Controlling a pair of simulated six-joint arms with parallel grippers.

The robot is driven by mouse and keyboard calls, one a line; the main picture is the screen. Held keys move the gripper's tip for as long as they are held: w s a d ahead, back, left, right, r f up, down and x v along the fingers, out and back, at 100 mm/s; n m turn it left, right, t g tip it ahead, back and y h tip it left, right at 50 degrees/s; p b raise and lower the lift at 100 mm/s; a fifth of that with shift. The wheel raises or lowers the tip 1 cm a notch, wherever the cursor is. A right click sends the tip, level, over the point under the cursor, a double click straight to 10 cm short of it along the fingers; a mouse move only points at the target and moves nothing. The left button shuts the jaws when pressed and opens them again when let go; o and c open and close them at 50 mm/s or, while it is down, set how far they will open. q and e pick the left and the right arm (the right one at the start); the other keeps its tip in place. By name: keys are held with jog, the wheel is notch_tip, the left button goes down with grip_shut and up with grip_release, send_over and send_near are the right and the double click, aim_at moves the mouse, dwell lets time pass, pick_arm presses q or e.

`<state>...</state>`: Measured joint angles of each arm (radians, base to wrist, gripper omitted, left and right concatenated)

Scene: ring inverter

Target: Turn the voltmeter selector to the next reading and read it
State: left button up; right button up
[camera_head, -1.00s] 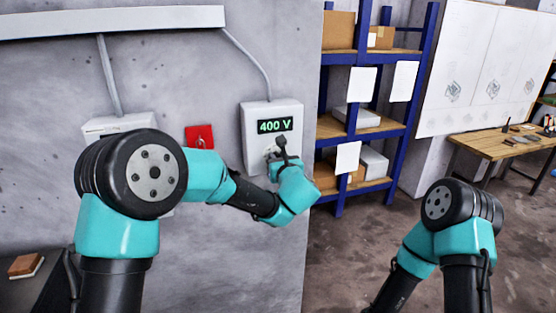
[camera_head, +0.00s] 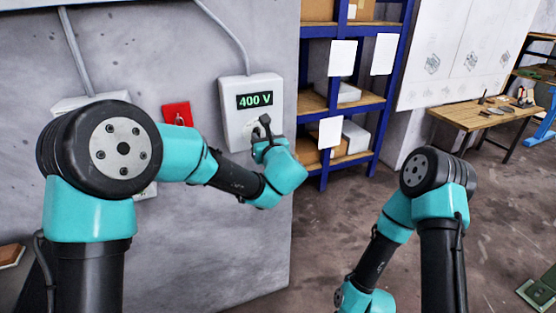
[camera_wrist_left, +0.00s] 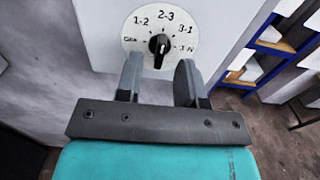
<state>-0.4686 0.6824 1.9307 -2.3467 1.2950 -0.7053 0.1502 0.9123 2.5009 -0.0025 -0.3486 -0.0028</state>
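The voltmeter (camera_head: 232,122) is a white box on the grey wall, and its green display (camera_head: 255,100) reads 400 V. In the left wrist view, its round selector dial (camera_wrist_left: 140,24) carries the marks 1-2, 2-3 and 3-1, with smaller marks at either end. In the head view my left gripper (camera_head: 264,128) partly hides the dial. My right gripper is out of view.
A red panel with a key-like switch (camera_head: 177,114) is on the wall left of the voltmeter. A blue shelf (camera_head: 388,95) with boxes stands to the right. A wooden workbench (camera_head: 470,115) with tools stands farther right. Floor between is clear.

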pick_arm(q)
jog(key=v, duration=1.4)
jog(key=shift+s, duration=0.3)
jog(key=s+a+f+n+g, duration=0.2)
jog(key=a+f+n+g, duration=0.45)
jog(key=f, duration=0.85)
jog(key=s+a+f+n+g, duration=0.3)
jog(key=a+f+g, duration=0.65)
jog(key=f, duration=0.45)
jog(key=s+a+f+n+h, duration=0.4)
jog(key=s+f+n, duration=0.3)
jog(key=n, duration=0.5)
jog(key=s+a+f+n+h, duration=0.5)
jog(key=s+a+f+n, duration=0.2)
jog(key=f+n, duration=0.5)
jog(key=shift+s+a+n, duration=0.25)
jog(key=shift+s+n, duration=0.1)
jog(key=shift+s, duration=0.25)
